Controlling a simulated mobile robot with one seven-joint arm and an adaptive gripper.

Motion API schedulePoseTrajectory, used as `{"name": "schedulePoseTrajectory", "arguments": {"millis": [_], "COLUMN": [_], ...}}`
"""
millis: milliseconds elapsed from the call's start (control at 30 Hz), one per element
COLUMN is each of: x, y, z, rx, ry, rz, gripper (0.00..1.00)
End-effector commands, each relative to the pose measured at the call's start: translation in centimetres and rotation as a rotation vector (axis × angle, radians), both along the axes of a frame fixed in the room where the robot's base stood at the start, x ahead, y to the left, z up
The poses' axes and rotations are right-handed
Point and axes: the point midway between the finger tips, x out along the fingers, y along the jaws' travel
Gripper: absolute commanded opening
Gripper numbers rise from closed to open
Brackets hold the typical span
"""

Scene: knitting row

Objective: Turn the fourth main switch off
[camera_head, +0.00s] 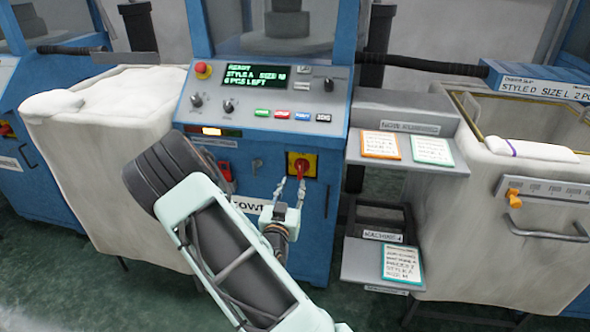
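The main switch (299,168) is a red rotary handle on a yellow plate, low on the front of the blue machine in the middle. Its handle looks roughly upright, with a slight tilt; its lower end is close to my gripper. My gripper (290,184) is just below and in front of the switch, fingers pointing up toward it. The two fingers are apart with nothing visible between them. I cannot tell whether a fingertip touches the handle. A sign reading "MACHINE 4" (383,237) is on the stand to the right.
The panel above has a green display (254,77), a red emergency button (202,70), knobs and several coloured buttons. A padded white bin (105,150) stands left. A shelf with cards (408,148) and a fabric bin (470,230) with an orange-handled fixture stand right.

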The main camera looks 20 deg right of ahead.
Motion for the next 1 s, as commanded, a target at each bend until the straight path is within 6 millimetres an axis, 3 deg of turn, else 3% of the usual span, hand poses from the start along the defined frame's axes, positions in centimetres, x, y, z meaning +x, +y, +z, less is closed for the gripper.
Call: {"name": "schedulePoseTrajectory", "arguments": {"millis": [500, 700, 1000], "x": [7.3, 8.4, 8.5], "y": [-5.0, -5.7, -5.8], "z": [0.0, 0.0, 0.1], "rx": [0.002, 0.002, 0.002], "ry": [0.000, 0.001, 0.001], "rz": [-0.001, -0.001, 0.000], "gripper": [0.30, 0.30, 0.26]}}
